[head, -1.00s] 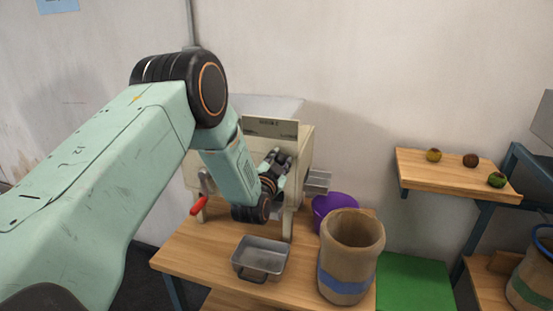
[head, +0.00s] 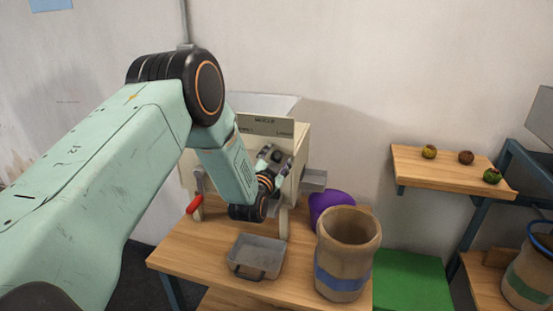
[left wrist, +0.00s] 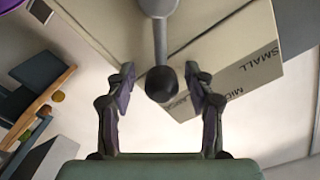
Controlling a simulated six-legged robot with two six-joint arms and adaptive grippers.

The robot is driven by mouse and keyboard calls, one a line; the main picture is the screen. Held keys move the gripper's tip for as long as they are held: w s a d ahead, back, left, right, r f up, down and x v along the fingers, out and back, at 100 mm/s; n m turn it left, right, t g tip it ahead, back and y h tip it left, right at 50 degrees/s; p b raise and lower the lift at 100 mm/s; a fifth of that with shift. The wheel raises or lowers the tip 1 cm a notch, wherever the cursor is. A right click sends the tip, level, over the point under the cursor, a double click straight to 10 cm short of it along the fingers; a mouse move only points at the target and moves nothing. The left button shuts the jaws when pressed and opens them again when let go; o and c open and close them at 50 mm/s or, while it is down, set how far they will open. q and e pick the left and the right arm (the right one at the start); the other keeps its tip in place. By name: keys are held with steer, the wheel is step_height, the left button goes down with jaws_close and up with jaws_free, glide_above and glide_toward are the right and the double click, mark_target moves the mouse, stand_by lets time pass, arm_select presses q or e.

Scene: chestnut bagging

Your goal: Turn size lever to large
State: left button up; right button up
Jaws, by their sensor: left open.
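The cream machine (head: 299,150) stands on the wooden table, with a size label (head: 265,124) on its upper front. The size lever shows in the left wrist view as a grey shaft with a black round knob (left wrist: 162,85). My left gripper (left wrist: 160,90) is open, with one finger on each side of the knob; contact cannot be told. The label (left wrist: 250,72) reads SMALL and MIDDLE there; its further end is partly hidden by a finger. In the head view my left gripper (head: 274,162) is at the machine's front, and the lever is hard to make out. My right gripper is not in view.
A metal tray (head: 243,272) and a burlap sack with a blue band (head: 341,283) stand on the table before the machine. A red handle (head: 195,204) is at its left, a purple container (head: 326,203) behind the sack. A shelf (head: 420,168) at right holds chestnuts.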

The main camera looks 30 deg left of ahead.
arm_select(q)
steer(key=shift+s, duration=0.15)
steer(key=v, duration=1.1)
steer(key=shift+s, duration=0.4)
steer(key=s+d+f+n+g+h+b, duration=0.1)
steer(key=s+d+f+n+g, duration=0.2)
steer(key=f, duration=0.4)
steer(key=s+d+f+g+h+b, duration=0.1)
steer(key=s+f+g+b, duration=0.1)
steer(key=s+f, duration=0.4)
steer(key=s+d+f+n+g+h+b, duration=0.1)
steer(key=s+d+f+n+g+h, duration=0.15)
steer(key=f, duration=0.45)
steer(key=s+d+f+g+b, duration=0.2)
steer(key=s+f+g+b, duration=0.3)
steer(key=s+f, duration=0.5)
steer(key=s+d+f+g+b, duration=0.3)
steer(key=s+f+g+b, duration=0.2)
steer(key=s+f, duration=0.6)
steer(key=s+b, duration=0.1)
steer(key=s, duration=0.5)
steer(key=shift+s+d+f+m+b, duration=0.15)
steer(key=shift+f+m+b, duration=0.05)
steer(key=shift+m+b, duration=0.15)
